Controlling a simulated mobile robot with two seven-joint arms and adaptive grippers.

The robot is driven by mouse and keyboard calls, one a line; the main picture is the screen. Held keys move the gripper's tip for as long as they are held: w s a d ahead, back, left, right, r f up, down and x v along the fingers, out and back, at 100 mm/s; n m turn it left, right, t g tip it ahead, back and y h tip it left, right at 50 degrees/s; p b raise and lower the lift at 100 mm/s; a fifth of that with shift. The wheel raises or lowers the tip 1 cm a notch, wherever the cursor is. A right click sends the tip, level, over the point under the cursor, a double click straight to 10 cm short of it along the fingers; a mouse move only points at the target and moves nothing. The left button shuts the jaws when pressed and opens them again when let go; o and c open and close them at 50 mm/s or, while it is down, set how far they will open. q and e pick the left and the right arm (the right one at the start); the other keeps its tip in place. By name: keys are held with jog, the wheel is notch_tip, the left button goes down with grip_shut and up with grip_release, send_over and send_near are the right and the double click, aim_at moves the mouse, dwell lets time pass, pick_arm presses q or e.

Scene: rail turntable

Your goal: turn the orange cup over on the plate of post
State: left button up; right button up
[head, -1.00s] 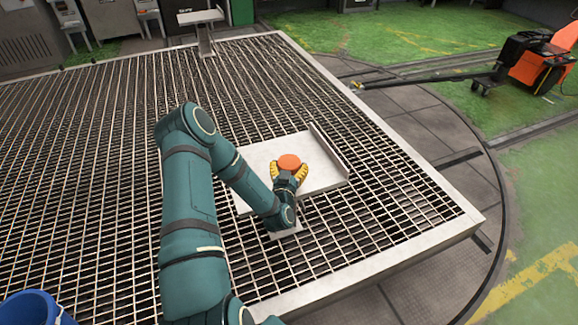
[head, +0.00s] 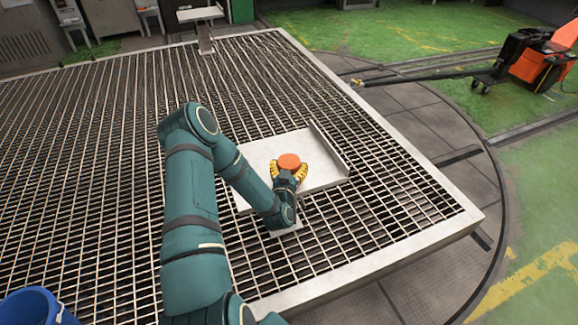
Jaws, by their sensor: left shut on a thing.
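The orange cup (head: 289,161) shows as a round orange top between the yellow fingers of my left gripper (head: 288,171). The gripper is shut on the cup, one finger on each side. The cup is over the pale plate of the post (head: 325,180), which has a raised edge along its right side. I cannot tell whether the cup touches the plate. The cup's lower part is hidden by the gripper. My right gripper is not in view.
A metal grating (head: 100,160) with a pale frame surrounds the plate. A second post with a plate (head: 201,14) stands at the far edge. A blue bucket (head: 35,308) is at the lower left. An orange and black machine (head: 535,60) stands at the upper right.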

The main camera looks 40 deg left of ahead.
pick_arm(q)
jog(key=o, duration=1.1)
jog(key=v, duration=1.2)
